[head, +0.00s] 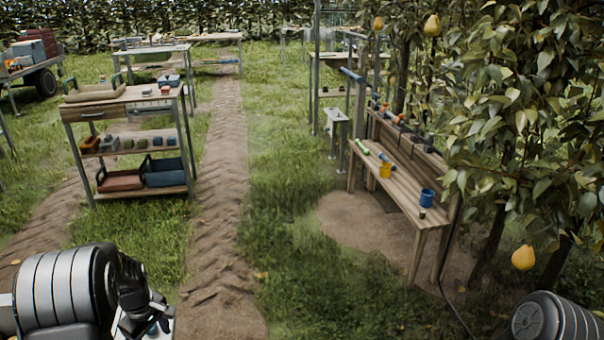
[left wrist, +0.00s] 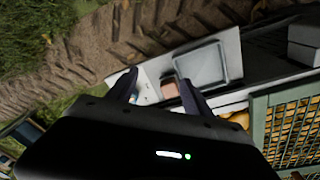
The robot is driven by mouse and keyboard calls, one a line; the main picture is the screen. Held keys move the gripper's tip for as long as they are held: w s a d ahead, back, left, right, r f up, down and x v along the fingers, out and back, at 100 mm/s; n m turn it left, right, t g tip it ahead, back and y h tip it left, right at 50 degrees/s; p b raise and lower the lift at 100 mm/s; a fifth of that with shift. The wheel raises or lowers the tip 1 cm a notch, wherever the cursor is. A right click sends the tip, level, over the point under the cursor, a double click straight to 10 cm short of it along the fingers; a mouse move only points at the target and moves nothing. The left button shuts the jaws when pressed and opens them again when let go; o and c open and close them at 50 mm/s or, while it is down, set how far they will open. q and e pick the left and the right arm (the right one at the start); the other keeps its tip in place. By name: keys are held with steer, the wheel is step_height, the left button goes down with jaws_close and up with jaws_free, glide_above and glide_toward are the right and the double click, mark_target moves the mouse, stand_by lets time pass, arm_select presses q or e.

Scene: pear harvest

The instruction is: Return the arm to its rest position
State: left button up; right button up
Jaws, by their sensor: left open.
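My left arm comes in at the lower left of the head view, folded close to my body. My left gripper shows in the left wrist view (left wrist: 158,82). Its two dark fingers are apart with nothing held between them. Below the fingers is a pale surface with a grey tray (left wrist: 200,66) and a small brown block (left wrist: 170,89). A green mesh-sided crate (left wrist: 258,120) stands at the right, with yellow fruit beside or in it. Part of my right arm shows at the lower right of the head view; its gripper is out of view.
A wooden shelf bench (head: 125,95) with bins stands at the left. A slatted bench (head: 410,190) with a yellow cup (head: 385,170) and a blue cup (head: 427,197) stands at the right. A dirt track (head: 222,180) runs between, clear.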

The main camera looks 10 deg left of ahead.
arm_select(q)
steer(key=s+d+f+m+t+h+p, duration=0.1)
steer(key=s+d+f+m, duration=0.1)
steer(key=d+f+m, duration=0.3)
steer(key=s+d+f+m, duration=0.1)
steer(key=s+d+f, duration=0.15)
steer(key=d, duration=0.55)
steer(key=s+d+f+m+t+h+p, duration=0.1)
steer(key=s+d+f+m, duration=0.1)
steer(key=d+f+m, duration=0.3)
steer(key=s+d+r+m+g+h+p, duration=0.1)
steer(key=s+d+g+h+p, duration=0.1)
steer(key=s+d, duration=1.5)
steer(key=shift+d+r+h+p, duration=0.25)
steer(key=shift+h+p, duration=0.1)
steer(key=shift+h, duration=0.15)
